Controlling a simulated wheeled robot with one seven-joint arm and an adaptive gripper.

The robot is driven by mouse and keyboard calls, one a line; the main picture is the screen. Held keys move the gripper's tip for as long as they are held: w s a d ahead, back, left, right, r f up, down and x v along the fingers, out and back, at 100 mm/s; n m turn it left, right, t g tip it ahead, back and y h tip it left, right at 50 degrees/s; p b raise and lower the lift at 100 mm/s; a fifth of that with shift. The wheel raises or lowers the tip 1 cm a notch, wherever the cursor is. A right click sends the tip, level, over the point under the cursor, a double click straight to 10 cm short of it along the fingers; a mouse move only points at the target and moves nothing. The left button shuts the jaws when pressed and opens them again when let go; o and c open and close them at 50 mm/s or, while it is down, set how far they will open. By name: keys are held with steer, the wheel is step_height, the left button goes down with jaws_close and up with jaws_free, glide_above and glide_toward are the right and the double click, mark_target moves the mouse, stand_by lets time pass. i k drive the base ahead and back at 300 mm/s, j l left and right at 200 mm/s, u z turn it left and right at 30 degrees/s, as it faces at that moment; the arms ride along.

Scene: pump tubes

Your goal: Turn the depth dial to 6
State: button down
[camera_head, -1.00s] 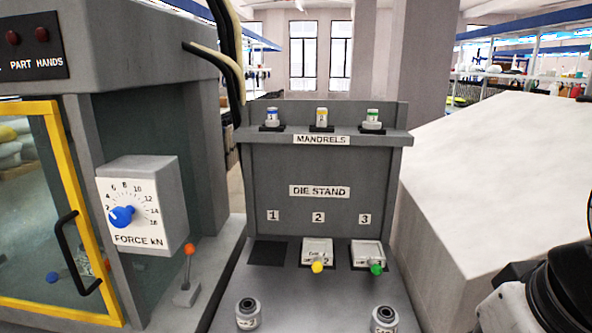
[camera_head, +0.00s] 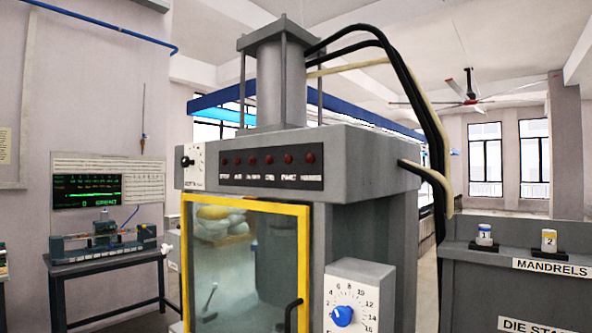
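A small white dial plate (camera_head: 197,174) with a black knob (camera_head: 187,161) is on the upper left front of the grey press. Its label and numbers are too small to read, so I cannot tell its setting or whether it is the depth dial. A larger white box (camera_head: 357,290) with a scale and a blue knob (camera_head: 342,316) is at the lower right of the press. The blue knob points to the lower left, near the 2. My gripper is not in view.
The press has a yellow-framed glass door (camera_head: 247,205), shut, with a dark handle (camera_head: 292,316). Black hoses (camera_head: 400,72) curve down its right side. The die stand (camera_head: 500,278) is at the right. A bench with a screen (camera_head: 87,191) stands at the left.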

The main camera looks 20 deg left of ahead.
mark_target(186, 162)
steer(key=u, duration=1.35)
steer(key=i+j+z, duration=0.1)
steer(key=i+j, duration=0.9)
